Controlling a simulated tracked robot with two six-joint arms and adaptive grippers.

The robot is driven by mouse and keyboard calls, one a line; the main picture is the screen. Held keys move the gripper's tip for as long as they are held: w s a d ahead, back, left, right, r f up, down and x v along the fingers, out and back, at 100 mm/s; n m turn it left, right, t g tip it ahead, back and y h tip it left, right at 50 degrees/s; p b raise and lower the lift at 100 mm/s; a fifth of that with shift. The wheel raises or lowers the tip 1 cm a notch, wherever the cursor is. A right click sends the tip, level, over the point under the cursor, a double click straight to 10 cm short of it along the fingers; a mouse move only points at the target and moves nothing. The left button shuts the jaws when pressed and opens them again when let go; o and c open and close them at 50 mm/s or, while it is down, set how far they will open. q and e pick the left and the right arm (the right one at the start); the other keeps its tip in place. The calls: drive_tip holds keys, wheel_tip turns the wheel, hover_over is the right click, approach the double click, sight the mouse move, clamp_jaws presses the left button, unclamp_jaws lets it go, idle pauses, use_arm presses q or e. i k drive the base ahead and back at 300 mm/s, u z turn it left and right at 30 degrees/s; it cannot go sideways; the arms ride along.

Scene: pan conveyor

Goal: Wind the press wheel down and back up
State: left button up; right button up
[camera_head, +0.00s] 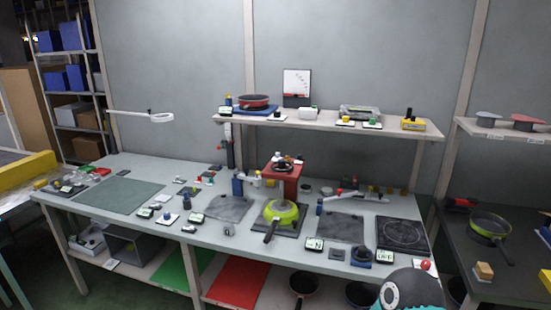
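A red press-like block (281,183) stands near the back middle of the long grey table. A small dark wheel-like part (283,161) sits on its top; its exact shape is too small to tell. A lime-green pan (281,211) sits on a dark plate in front of the red block, its black handle pointing toward me. Neither of my grippers shows in the head view. A teal and black rounded part of mine, with a white ring, fills the bottom right edge.
The long table (140,168) carries several small devices and dark mats. A wall shelf (385,129) holds a red pan (253,100) and other items above the back edge. A dark side bench (509,262) with another pan (490,227) stands at the right.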

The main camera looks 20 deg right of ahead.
sight(281, 163)
drive_tip(key=u, duration=0.05)
drive_tip(key=i, duration=0.9)
drive_tip(key=z, duration=0.1)
